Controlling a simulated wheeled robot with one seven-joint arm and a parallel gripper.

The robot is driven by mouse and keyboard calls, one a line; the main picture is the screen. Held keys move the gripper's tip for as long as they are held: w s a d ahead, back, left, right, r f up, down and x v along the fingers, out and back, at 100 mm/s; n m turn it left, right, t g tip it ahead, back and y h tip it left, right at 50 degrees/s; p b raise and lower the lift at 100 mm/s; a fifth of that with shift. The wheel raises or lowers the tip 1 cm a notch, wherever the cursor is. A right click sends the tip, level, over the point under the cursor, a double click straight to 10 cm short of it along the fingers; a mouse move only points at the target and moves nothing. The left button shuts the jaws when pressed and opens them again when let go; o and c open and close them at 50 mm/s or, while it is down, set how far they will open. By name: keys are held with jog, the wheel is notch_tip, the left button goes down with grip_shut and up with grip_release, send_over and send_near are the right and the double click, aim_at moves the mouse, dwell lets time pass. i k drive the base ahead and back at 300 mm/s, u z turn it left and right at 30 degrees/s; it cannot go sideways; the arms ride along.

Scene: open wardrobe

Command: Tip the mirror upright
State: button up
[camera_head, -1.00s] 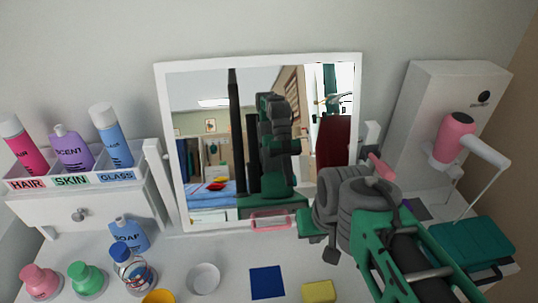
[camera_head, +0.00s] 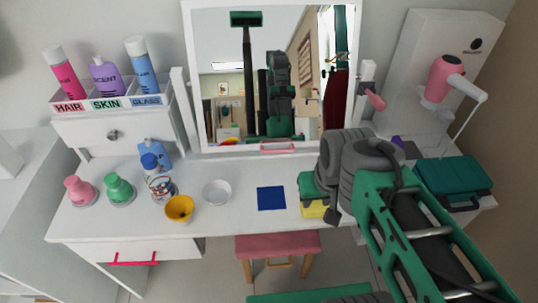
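A pink knob (camera_head: 375,99) is on the right support post. I cannot tell the mirror's exact tilt. My gripper (camera_head: 333,212) is over the table, in front of and below the mirror's lower right corner, apart from the frame in the picture. Its fingers are mostly hidden by my wrist.
A white organizer (camera_head: 150,130) with bottles stands left. A soap bottle (camera_head: 155,156), small jars, a yellow cup (camera_head: 180,208), a white bowl (camera_head: 217,192), a blue cloth (camera_head: 271,198) and a yellow block (camera_head: 314,209) lie in front. A hairdryer (camera_head: 450,75) and teal case (camera_head: 455,182) are right.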

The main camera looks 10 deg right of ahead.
aim_at(267, 75)
jog(key=u, duration=1.05)
jog(key=i, duration=0.4)
jog(key=u, duration=1)
